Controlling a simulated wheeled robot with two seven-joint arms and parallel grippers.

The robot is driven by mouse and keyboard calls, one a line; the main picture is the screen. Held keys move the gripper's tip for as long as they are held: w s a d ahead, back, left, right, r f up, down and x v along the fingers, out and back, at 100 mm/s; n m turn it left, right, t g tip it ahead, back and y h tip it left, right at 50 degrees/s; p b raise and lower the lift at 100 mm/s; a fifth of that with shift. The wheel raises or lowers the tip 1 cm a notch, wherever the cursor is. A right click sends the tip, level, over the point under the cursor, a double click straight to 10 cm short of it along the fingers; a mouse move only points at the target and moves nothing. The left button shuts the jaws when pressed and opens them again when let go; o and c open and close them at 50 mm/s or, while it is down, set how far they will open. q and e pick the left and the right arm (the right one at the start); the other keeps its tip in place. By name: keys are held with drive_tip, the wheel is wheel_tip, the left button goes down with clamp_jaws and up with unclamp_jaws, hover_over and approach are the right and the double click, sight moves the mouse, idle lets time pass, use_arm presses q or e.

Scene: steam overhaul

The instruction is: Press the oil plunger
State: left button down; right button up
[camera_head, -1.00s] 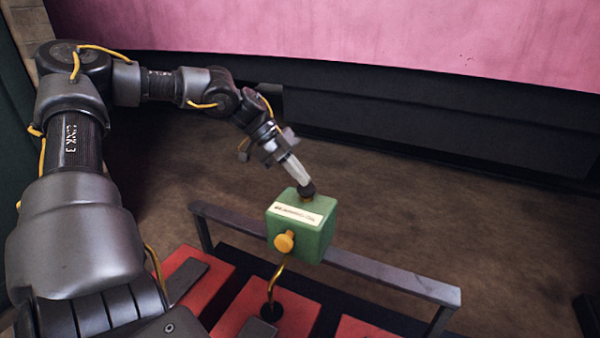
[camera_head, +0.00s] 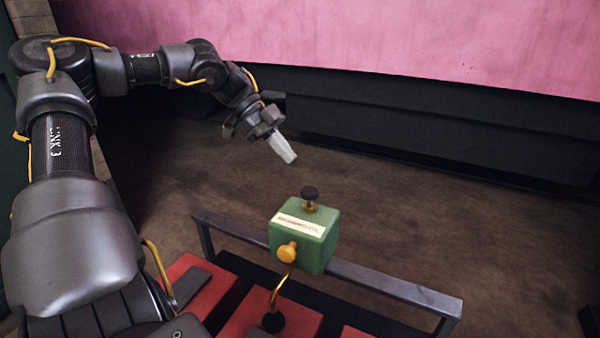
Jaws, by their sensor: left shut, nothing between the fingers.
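The oil plunger (camera_head: 310,193) is a dark round knob on a short brass stem. It stands upright on top of a green box (camera_head: 304,238) with a white label, and part of its stem shows between knob and box. My left gripper (camera_head: 291,158) is shut and empty. It is up and to the left of the plunger in the picture, with a clear gap between fingertips and knob. My right gripper is not in view.
A yellow knob (camera_head: 287,252) sits on the box's front, with a curved brass pipe (camera_head: 279,288) below. Red blocks (camera_head: 203,290) lie in front. A pink wall (camera_head: 400,35) with a dark base stands beyond brown floor.

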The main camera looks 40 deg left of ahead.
use_arm(q)
drive_tip(key=shift+v, duration=1.9)
drive_tip(key=shift+w+d, duration=0.15)
